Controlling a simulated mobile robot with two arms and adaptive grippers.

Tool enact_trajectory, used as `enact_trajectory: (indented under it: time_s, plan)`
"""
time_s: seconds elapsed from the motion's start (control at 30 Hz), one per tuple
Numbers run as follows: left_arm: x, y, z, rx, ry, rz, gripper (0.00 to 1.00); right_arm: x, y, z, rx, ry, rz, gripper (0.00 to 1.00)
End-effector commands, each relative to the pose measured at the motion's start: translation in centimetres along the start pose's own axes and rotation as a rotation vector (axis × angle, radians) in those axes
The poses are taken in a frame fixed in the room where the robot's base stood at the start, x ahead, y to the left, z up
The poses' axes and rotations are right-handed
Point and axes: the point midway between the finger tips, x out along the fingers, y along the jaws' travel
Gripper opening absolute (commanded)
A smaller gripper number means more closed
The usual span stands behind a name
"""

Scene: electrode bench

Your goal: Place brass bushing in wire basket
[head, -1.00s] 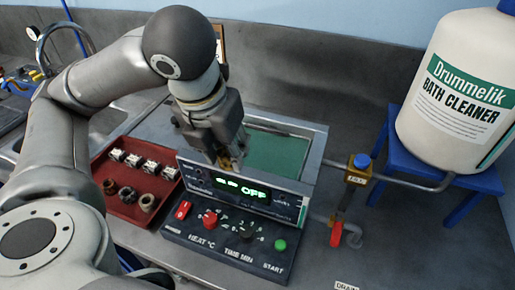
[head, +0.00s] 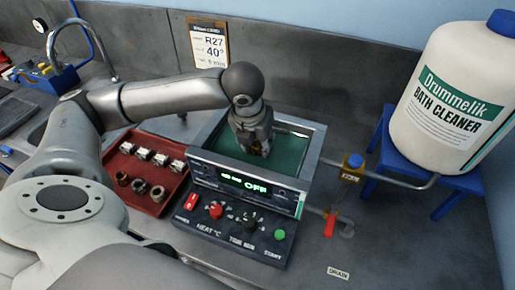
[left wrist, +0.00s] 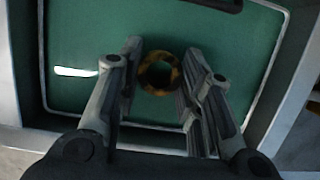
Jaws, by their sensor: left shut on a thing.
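The brass bushing (left wrist: 160,74), a mottled gold-brown ring, sits between the fingertips of my left gripper in the left wrist view. My left gripper (left wrist: 164,70) is shut on it. In the head view my left gripper (head: 262,150) points down over the open bath (head: 318,150) with its green inside, behind the control panel; the bushing is too small to make out there. I cannot make out a wire basket; a dark bar (left wrist: 205,3) at the top edge of the left wrist view may belong to it. My right gripper is not in view.
A red tray (head: 118,202) left of the bath holds three ring-shaped parts (head: 139,186) and several white blocks (head: 161,159). A drain valve with red handle (head: 330,226) and a cleaner jug (head: 455,95) stand at right.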

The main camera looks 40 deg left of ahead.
Motion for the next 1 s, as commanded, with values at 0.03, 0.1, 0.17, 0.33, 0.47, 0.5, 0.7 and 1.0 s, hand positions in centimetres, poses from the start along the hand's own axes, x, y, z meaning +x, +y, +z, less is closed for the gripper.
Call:
enact_trajectory:
  time_s: [0.03, 0.1, 0.17, 0.33, 0.47, 0.5, 0.7, 1.0]
  plan:
    - [0.7, 0.0, -0.1, 0.000, 0.005, 0.001, 0.05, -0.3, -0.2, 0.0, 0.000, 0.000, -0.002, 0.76]
    - [1.7, 0.0, -0.5, 0.001, 0.006, 0.001, 0.05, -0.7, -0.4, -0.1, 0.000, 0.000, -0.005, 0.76]
    - [2.4, 0.0, -0.7, 0.001, 0.003, 0.001, 0.05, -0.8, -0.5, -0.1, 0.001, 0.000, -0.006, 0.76]
    - [3.1, 0.0, -0.8, 0.000, -0.001, -0.001, 0.05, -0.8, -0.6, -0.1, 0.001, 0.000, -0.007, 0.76]
    - [3.1, 0.0, -0.8, 0.000, -0.001, -0.001, 0.05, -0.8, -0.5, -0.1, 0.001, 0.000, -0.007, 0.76]
    - [3.1, 0.0, -0.8, 0.000, -0.001, -0.001, 0.05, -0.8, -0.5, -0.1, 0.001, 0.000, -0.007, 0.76]
    - [3.4, 0.0, -1.0, 0.000, 0.001, -0.001, 0.42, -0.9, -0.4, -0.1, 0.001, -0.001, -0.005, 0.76]
    - [3.4, 0.0, -0.9, 0.000, 0.001, -0.001, 0.56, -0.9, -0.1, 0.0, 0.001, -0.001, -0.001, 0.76]
